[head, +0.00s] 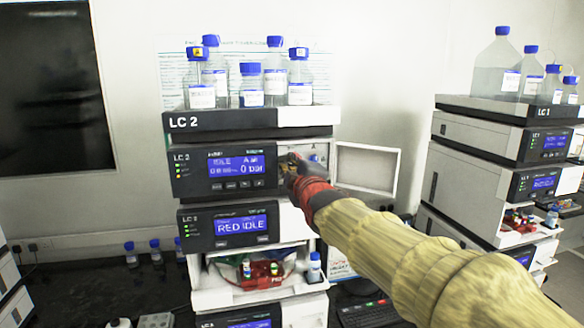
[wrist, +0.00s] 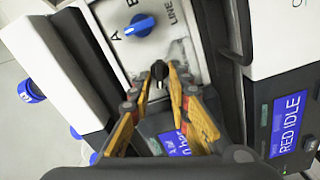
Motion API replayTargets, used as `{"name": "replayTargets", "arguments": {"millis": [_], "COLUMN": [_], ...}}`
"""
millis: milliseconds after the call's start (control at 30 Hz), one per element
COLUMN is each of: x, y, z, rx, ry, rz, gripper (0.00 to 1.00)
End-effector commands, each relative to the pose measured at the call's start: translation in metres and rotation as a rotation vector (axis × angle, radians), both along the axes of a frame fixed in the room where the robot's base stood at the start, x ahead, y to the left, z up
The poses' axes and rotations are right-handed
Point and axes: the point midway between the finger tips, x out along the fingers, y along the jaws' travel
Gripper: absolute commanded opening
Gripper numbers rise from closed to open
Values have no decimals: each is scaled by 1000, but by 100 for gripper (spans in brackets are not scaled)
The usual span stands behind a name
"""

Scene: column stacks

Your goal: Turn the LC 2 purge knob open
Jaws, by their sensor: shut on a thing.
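The LC 2 stack (head: 250,118) stands at the centre of the head view, with its pump module (head: 188,176) under the top tray. My gripper (head: 292,164) reaches the right part of the pump module's front, and my arm hides the knob there. In the wrist view, a black knob (wrist: 160,70) sits on the white panel, between the tips of the yellow fingers of my gripper (wrist: 162,82). The fingers are shut on this knob. I read no purge label on it. A blue knob (wrist: 140,25) marked A, B and LINE is beside it, apart from the fingers.
A white door (head: 366,168) hangs open right of the pump module, close to my arm. Blue-capped bottles (head: 250,86) stand on top of LC 2. The LC 1 stack (head: 480,150) stands at the right. Small bottles (head: 155,252) stand on the dark bench.

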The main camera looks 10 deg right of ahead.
Motion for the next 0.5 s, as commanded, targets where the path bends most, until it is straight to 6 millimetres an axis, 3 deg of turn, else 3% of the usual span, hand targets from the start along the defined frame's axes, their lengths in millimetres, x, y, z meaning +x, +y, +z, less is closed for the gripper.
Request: {"name": "replayTargets", "arguments": {"millis": [500], "x": [0], "y": [1], "z": [-3], "rx": [-169], "ry": [3], "rz": [1], "gripper": [0]}}
